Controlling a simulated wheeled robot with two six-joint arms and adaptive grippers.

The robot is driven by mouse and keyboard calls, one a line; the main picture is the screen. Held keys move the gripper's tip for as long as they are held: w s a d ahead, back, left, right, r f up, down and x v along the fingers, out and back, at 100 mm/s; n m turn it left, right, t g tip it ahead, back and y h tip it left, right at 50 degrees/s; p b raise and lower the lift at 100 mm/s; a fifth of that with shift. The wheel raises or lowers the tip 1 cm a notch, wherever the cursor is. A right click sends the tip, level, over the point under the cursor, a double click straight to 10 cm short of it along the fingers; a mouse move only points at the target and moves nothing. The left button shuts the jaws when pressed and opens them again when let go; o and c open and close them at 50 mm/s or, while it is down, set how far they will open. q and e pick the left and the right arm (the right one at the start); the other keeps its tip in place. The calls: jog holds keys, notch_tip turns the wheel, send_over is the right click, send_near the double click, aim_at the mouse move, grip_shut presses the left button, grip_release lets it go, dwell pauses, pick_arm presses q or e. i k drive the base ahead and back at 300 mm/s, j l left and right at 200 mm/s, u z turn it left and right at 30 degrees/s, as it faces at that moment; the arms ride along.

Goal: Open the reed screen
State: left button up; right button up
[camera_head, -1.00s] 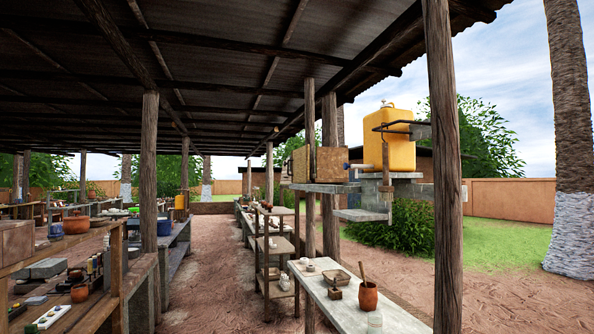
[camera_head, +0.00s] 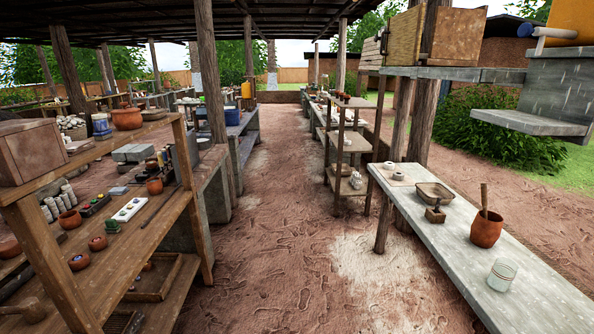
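I cannot make out a reed screen in the head view. Neither of my grippers is in the picture.
A dirt aisle (camera_head: 290,235) runs clear between a wooden shelf unit (camera_head: 165,228) with pots at left and a pale table (camera_head: 455,225) at right. A narrow wooden shelf (camera_head: 350,142) stands farther along. Roof posts (camera_head: 212,75) border the aisle. A stone ledge (camera_head: 530,122) juts in at right.

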aim_at(403, 32)
jog(key=i, duration=1.55)
jog(key=i+j, duration=0.1)
jog(key=i, duration=1.4)
